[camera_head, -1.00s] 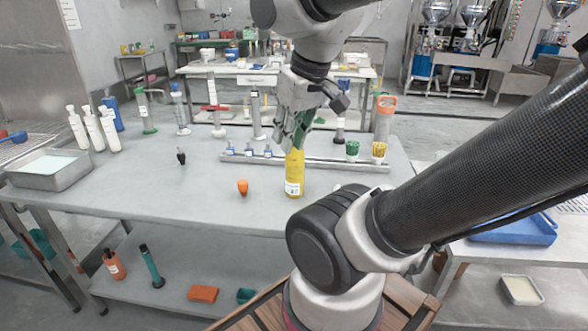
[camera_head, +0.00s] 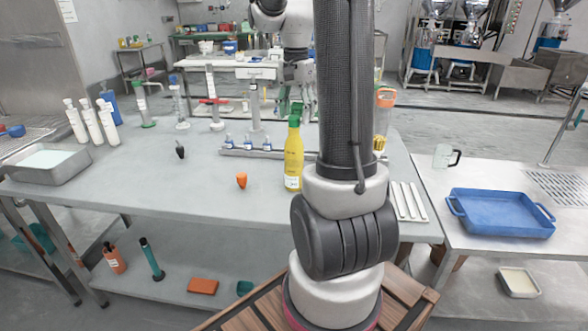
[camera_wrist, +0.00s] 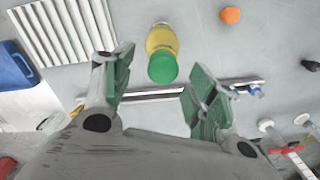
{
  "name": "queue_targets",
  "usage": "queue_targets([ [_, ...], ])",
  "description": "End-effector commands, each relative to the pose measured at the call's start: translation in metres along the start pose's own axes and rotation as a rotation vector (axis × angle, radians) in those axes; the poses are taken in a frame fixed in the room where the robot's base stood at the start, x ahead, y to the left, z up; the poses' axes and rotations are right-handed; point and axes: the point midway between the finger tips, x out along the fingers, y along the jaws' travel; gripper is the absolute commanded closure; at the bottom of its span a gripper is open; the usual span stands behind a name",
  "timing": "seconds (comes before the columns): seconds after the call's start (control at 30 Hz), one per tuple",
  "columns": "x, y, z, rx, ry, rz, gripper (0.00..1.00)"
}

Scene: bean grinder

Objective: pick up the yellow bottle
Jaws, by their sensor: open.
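The yellow bottle (camera_head: 293,163) with a green cap stands upright on the grey table, just left of my arm in the head view. In the wrist view, the bottle (camera_wrist: 161,40) shows from above, its cap toward me. My gripper (camera_wrist: 158,85) is open and empty, its green-padded fingers spread apart. The bottle lies beyond the fingertips in that picture, roughly in line with the gap. In the head view, my gripper (camera_head: 297,103) is partly hidden by my arm and appears behind the bottle's cap.
An orange object (camera_head: 242,180) and a dark one (camera_head: 180,150) lie to the left. A metal rack (camera_head: 245,152) with small blue-labelled bottles runs behind the yellow bottle. White sticks (camera_head: 409,201) lie to the right, and a blue tray (camera_head: 500,213) sits on the side table.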

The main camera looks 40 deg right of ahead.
Motion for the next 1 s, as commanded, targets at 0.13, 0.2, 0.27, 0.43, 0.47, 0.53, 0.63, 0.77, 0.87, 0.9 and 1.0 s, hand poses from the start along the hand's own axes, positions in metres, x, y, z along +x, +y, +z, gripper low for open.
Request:
queue_targets([
  [0.13,0.021,-0.001,0.005,-0.002,-0.002,0.002,0.43],
  [0.2,0.033,-0.001,0.008,-0.003,-0.002,0.002,0.43],
  [0.27,0.042,-0.001,0.007,-0.002,-0.002,0.003,0.43],
  [0.43,0.052,-0.002,0.007,-0.003,0.0,0.0,0.43],
  [0.47,0.052,-0.002,0.007,-0.003,0.001,-0.001,0.43],
  [0.53,0.052,-0.002,0.007,-0.003,0.001,-0.001,0.43],
  [0.63,0.052,-0.002,0.007,-0.003,0.001,-0.001,0.46],
  [0.77,0.052,-0.002,0.007,-0.003,0.001,-0.001,0.7],
  [0.87,0.052,-0.002,0.007,-0.003,0.001,-0.001,0.88],
  [0.9,0.052,-0.002,0.007,-0.003,0.001,-0.001,0.95],
  [1.0,0.052,-0.002,0.007,-0.003,0.001,-0.001,1.0],
])
